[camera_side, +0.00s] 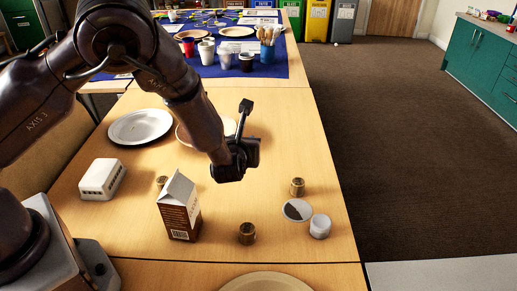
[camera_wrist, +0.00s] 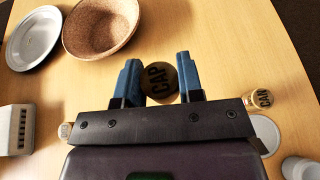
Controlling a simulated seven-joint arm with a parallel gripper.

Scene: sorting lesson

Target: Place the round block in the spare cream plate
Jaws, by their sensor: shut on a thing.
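In the wrist view the two blue fingers of my gripper (camera_wrist: 160,82) are closed around a round tan block marked CAP (camera_wrist: 161,80). In the side view the dark gripper (camera_side: 233,168) is above the middle of the table, and the held block is hidden there. A cream plate (camera_side: 266,282) lies at the near edge, cut off by the frame.
Other round blocks stand at right (camera_side: 297,186), in front (camera_side: 247,233) and behind the carton (camera_side: 162,181).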

